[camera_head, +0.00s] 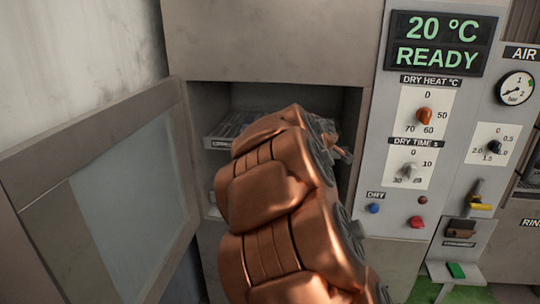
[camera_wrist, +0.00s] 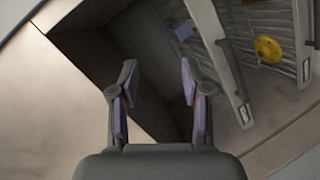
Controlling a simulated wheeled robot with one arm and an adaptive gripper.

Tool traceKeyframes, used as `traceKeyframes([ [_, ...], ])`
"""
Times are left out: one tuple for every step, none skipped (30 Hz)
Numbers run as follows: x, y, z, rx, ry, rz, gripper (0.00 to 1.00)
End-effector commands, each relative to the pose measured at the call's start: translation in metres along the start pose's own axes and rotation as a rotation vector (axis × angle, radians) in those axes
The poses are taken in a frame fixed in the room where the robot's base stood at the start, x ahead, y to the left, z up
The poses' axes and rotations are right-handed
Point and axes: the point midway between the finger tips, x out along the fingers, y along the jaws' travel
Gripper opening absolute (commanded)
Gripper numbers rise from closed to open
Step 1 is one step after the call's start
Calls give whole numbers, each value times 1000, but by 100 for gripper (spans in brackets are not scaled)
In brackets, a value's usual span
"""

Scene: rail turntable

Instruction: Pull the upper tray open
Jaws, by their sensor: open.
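The upper tray (camera_head: 218,143) sits inside the open cabinet in the head view, its labelled pale front edge showing at the left. My copper arm hides the rest of its front. My gripper (camera_head: 343,150) is at the right side of the opening, mostly hidden behind the arm. In the wrist view my gripper (camera_wrist: 158,72) is open, with nothing between its fingers. A pale labelled tray edge (camera_wrist: 222,62) runs to the right of the fingers, apart from them. I cannot tell which tray it belongs to.
The cabinet door (camera_head: 130,200) with its glass pane stands open at the left. A lower tray (camera_head: 213,211) shows partly below. The control panel (camera_head: 435,150) is close on the right, reading 20 °C READY. A yellow round part (camera_wrist: 268,49) lies on wire mesh in the wrist view.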

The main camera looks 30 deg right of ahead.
Motion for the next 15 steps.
traceKeyframes([
  [22,4,-6,-58,50,25,47],
  [32,5,-12,-93,84,36,47],
  [46,5,-20,-142,133,48,47],
  [55,3,-27,-177,174,53,47],
  [65,-1,-33,-211,211,55,47],
  [76,-6,-41,-256,265,57,47],
  [84,-12,-46,-289,307,54,47],
  [93,-20,-49,-321,344,48,47],
  [102,-32,-54,-359,402,37,47],
  [108,-40,-58,-387,447,29,47],
  [114,-50,-61,-414,491,19,47],
  [120,-66,-63,-443,549,0,47],
  [124,-77,-63,-462,588,-14,47],
  [126,-88,-65,-478,632,-27,47],
  [128,-101,-67,-497,683,-43,47],
])
